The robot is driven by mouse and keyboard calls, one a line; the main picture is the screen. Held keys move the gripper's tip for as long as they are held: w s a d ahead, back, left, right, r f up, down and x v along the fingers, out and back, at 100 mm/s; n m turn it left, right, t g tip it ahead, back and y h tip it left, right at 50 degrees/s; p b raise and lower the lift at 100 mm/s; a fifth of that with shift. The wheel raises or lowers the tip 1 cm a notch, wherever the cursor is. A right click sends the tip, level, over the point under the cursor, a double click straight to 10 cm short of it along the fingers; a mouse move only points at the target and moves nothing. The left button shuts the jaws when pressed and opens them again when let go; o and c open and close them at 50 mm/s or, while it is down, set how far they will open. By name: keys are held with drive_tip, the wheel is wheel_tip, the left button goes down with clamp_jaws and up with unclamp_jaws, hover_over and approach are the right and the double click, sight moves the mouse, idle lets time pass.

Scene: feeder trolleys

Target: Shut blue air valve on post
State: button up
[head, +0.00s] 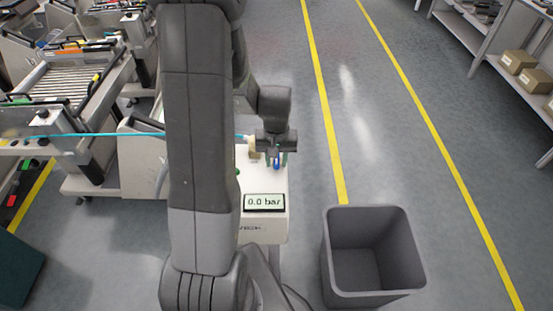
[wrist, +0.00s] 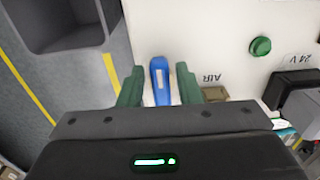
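The blue valve lever (wrist: 160,82) is on the white post box (wrist: 218,35), beside the printed label AIR. In the wrist view it points away from my gripper's body, with its lower end hidden by it. My gripper (wrist: 160,68) has its green fingers on either side of the lever, with a narrow gap on each side, so it is open around it. In the head view my gripper (head: 275,154) is over the white box (head: 260,225), with a bit of the blue lever (head: 277,166) showing below. The box's display (head: 264,202) reads 0.0 bar.
A green button (wrist: 261,46) and a dark connector by the label 24 V are to the right of the lever. A grey open bin (head: 372,255) stands on the floor right of the post. Trolleys (head: 75,90) stand at the left; a cyan hose (head: 100,134) runs toward the post.

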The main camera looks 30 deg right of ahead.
sight(276, 162)
drive_tip(key=shift+o, duration=0.4)
wheel_tip(276, 162, up, 14)
idle(0.4)
drive_tip(key=shift+f, duration=0.15)
wheel_tip(276, 162, down, 14)
drive_tip(key=shift+r, duration=0.15)
drive_tip(key=shift+n, duration=0.3)
drive_tip(key=shift+d, duration=0.1)
idle(0.4)
idle(0.4)
